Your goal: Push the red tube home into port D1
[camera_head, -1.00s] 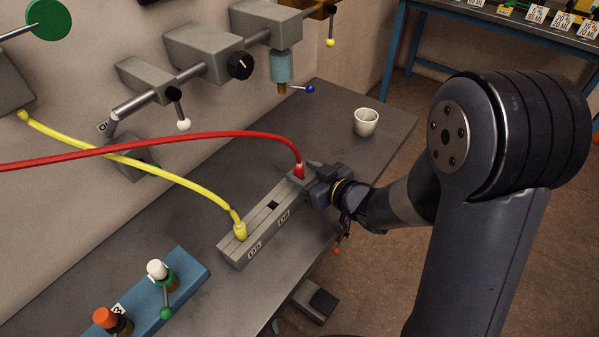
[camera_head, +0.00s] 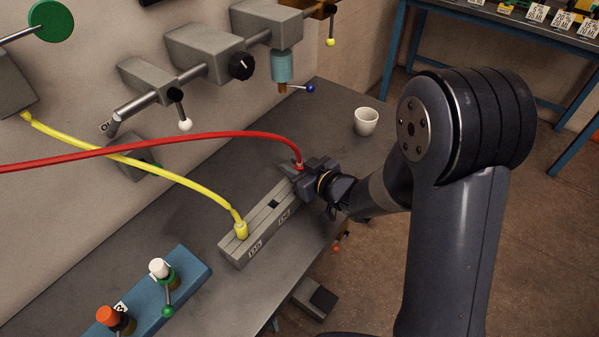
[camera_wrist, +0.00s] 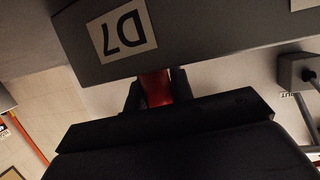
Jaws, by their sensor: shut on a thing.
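The red tube (camera_head: 215,137) arcs in from the left edge and ends in a red fitting (camera_head: 299,165) at the far end of the grey port block (camera_head: 262,228). My gripper (camera_head: 306,181) is at that end, shut on the red fitting. In the wrist view the red fitting (camera_wrist: 156,86) shows between the dark fingers (camera_wrist: 155,92), against the block's edge (camera_wrist: 220,30). A label there looks like D7. How deep the fitting sits is hidden by the fingers and the block. The head view's block labels are too small to read surely.
A yellow hose (camera_head: 150,176) ends in the block's near end, with a dark empty hole (camera_head: 273,205) between. A white cup (camera_head: 366,121) stands behind my gripper. A blue valve base (camera_head: 180,290) lies front left. Wall pipework (camera_head: 205,55) is behind.

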